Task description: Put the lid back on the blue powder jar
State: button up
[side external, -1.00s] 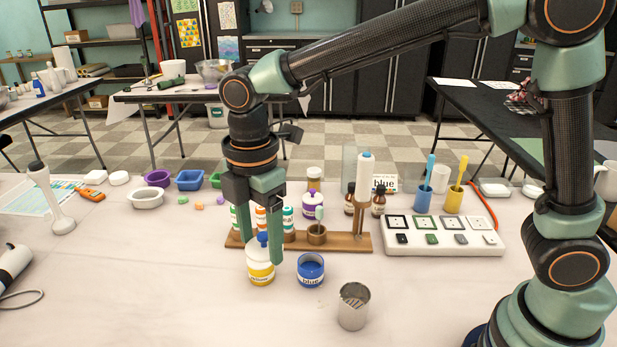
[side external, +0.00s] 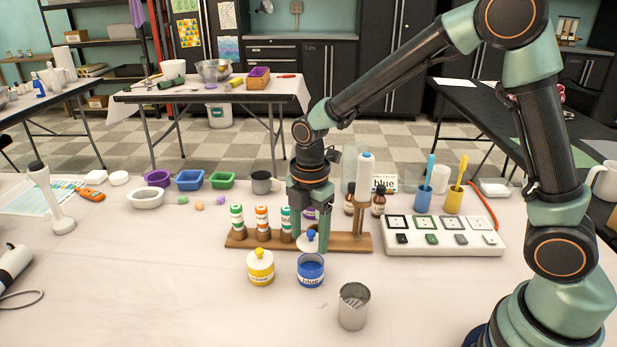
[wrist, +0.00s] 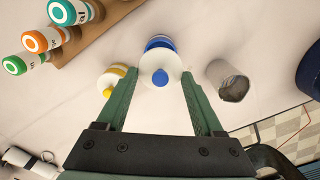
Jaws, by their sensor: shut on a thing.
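The blue powder jar (side external: 311,275) stands open on the white table, right of the lidded yellow jar (side external: 260,270). My gripper (side external: 310,242) is shut on a white lid (side external: 307,247) with a blue knob. The lid is held roughly level just above the blue jar, with a small gap over its rim. In the wrist view, the lid (wrist: 150,68) sits between the fingertips of my gripper (wrist: 160,78). It covers most of the blue jar (wrist: 160,42) there.
A wooden rack (side external: 345,243) with several labelled bottles stands just behind the jars. A metal cup (side external: 354,308) stands in front, to the right. A white panel with several squares (side external: 440,247) lies farther right.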

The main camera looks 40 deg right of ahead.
aim_at(309, 242)
jog(key=shift+f, duration=2.15)
jog(key=shift+f, duration=0.2)
dwell(0.4)
jog(key=o, duration=1.3)
jog(key=shift+r, duration=3.55)
grip_shut()
